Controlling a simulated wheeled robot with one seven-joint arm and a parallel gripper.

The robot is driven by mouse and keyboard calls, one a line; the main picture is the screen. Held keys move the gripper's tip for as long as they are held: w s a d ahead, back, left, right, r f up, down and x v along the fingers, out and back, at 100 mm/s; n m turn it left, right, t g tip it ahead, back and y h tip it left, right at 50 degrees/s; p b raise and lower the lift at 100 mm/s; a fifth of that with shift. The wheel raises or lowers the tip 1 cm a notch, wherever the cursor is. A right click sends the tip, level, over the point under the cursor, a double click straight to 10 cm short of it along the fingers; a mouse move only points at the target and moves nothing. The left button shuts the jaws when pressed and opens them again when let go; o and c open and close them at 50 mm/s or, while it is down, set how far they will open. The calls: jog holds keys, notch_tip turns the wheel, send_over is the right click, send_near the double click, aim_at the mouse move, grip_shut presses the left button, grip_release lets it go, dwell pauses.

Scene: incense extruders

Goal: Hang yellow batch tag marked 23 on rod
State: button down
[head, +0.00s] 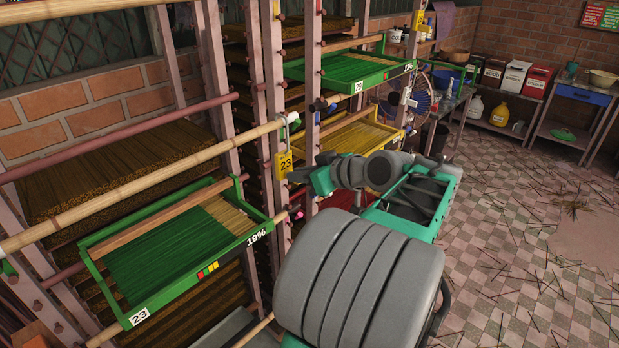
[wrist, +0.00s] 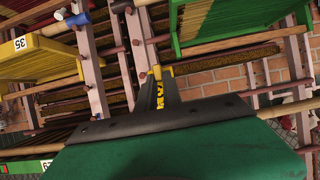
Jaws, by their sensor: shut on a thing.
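The yellow batch tag (head: 285,164) marked 23 is upright in the head view, close to the end of a pale bamboo rod (head: 150,181) on the rack. My gripper (head: 297,176) reaches in from the right and is shut on the tag. In the wrist view the tag (wrist: 157,92) is a narrow yellow piece with dark marks at my dark fingertips (wrist: 163,80). I cannot tell whether the tag's loop is around the rod.
A green tray (head: 252,238) labelled 23 and 19% holds green sticks just below the rod. Wooden rack posts (head: 274,80) stand close behind the tag. A yellow tray (head: 398,136) and another green tray (head: 345,86) are farther back. The tiled floor (head: 520,240) at right has scattered sticks.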

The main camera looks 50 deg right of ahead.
aim_at(286, 169)
jog(key=w, duration=0.3)
jog(key=shift+w+a+p, duration=0.1)
jog(key=shift+w+p, duration=0.05)
jog(key=shift+p, duration=0.15)
jog(key=shift+w+f+b, duration=0.15)
jog(key=shift+f+b, duration=0.8)
jog(key=c, duration=1.1)
grip_release()
jog(key=s, duration=0.9)
jog(key=shift+d+b, duration=0.2)
jog(key=shift+b, duration=0.1)
